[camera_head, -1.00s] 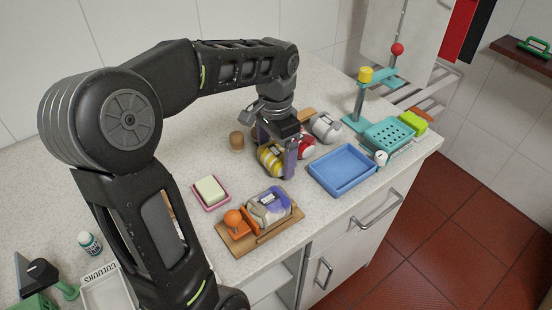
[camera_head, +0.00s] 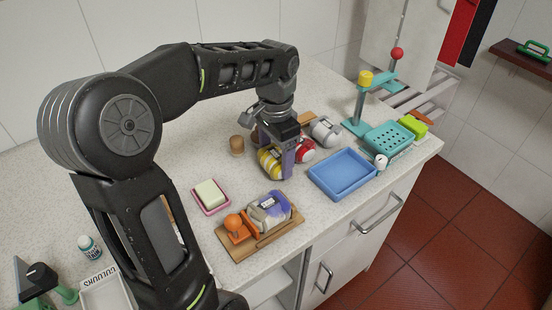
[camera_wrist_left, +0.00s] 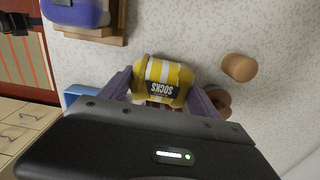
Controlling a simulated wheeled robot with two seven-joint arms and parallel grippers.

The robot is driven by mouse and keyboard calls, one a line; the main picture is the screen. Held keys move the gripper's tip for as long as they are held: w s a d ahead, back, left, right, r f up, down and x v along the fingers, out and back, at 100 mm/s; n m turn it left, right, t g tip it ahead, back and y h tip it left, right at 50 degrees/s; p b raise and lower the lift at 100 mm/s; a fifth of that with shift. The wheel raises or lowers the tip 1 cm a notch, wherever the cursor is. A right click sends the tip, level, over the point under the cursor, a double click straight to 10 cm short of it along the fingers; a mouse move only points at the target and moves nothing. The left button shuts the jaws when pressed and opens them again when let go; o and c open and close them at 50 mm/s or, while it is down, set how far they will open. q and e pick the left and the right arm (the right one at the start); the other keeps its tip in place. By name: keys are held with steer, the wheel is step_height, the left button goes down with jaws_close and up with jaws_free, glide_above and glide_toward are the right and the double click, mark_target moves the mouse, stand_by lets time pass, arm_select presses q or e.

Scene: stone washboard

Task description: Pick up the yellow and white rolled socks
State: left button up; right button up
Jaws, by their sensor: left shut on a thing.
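The yellow and white rolled socks (camera_head: 270,160) lie on the counter near its middle. In the left wrist view the socks (camera_wrist_left: 163,78) show yellow and white stripes and a dark "SOCKS" label. My left gripper (camera_head: 276,158) points down over them, and its purple fingers stand on either side of the roll. The left wrist view shows the fingers (camera_wrist_left: 160,90) closed against both ends of the socks. I cannot tell whether the socks are clear of the counter. My right gripper does not show.
Red rolled socks (camera_head: 305,149) sit close beside the gripper, with grey ones (camera_head: 325,128) behind. A blue tray (camera_head: 343,174) is to the right. A wooden board (camera_head: 262,238) with purple-grey socks (camera_head: 270,208) and a pink soap dish (camera_head: 211,196) are in front. A wooden peg (camera_head: 237,144) stands left.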

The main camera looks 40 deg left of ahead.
mark_target(276, 155)
arm_select(q)
step_height(276, 155, up, 8)
steer(key=shift+f, duration=0.25)
steer(key=shift+r+p, duration=0.85)
steer(key=shift+p, duration=0.2)
steer(key=shift+r+p, duration=0.3)
steer(key=shift+f, duration=0.1)
